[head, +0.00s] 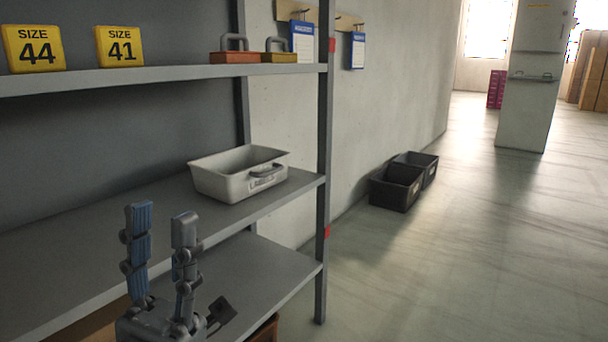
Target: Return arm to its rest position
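My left gripper (162,218) shows at the lower left of the head view, pointing up, in front of the shelf rack. Its two fingers stand apart with nothing between them, so it is open and empty. A grey bin (238,186) with a handle sits on the middle shelf, to the right of and beyond the gripper, apart from it. My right gripper is not in view.
The rack's shelves (262,205) and upright post (323,150) are close to the gripper. Yellow size signs (34,48) and two handled blocks (235,56) stand on the top shelf. Black crates (396,186) are on the floor by the wall. The floor at right is clear.

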